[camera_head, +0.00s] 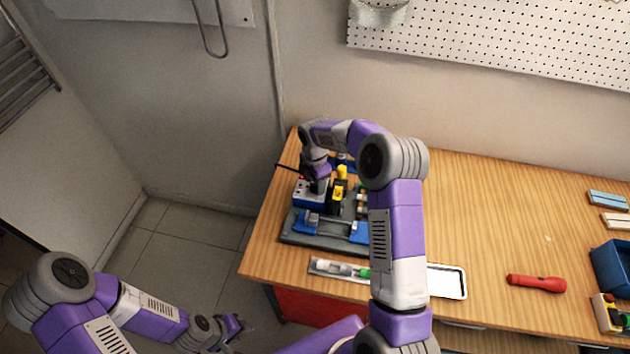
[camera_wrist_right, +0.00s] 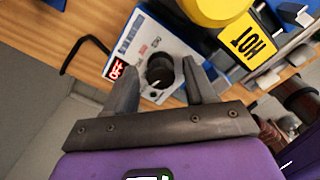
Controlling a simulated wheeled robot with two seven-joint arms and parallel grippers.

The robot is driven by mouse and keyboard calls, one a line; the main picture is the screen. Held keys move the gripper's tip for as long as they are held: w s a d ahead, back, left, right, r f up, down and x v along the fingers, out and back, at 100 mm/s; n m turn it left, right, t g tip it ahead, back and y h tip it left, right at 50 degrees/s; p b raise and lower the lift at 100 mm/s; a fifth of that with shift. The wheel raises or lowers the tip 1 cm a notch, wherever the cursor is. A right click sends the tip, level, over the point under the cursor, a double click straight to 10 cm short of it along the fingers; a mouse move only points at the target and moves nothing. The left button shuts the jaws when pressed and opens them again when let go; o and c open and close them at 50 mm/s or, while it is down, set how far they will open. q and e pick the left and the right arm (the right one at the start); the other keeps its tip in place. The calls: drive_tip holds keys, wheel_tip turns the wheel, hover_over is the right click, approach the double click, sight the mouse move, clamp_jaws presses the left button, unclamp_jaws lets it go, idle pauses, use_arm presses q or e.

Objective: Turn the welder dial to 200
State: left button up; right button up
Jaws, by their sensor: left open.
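The welder (camera_head: 309,197) is a small blue box on the grey board at the table's left end. In the right wrist view the welder (camera_wrist_right: 140,42) shows a white face with a black dial (camera_wrist_right: 160,71) and a lit red display (camera_wrist_right: 114,69), whose reading I cannot make out surely. My right gripper (camera_wrist_right: 159,68) is open, its two fingers on either side of the dial with gaps visible. In the head view the right wrist hides the dial. My left gripper (camera_head: 236,325) is open and empty, low beside the table's front left.
The grey board (camera_head: 300,234) holds blue clamps. A white tray (camera_head: 448,281) and red flashlight (camera_head: 537,283) lie on the wooden table (camera_head: 490,220). The table's middle is clear.

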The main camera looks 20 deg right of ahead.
wheel_tip(320, 180, up, 8)
drive_tip(key=shift+f, duration=0.2)
idle(0.3)
idle(0.4)
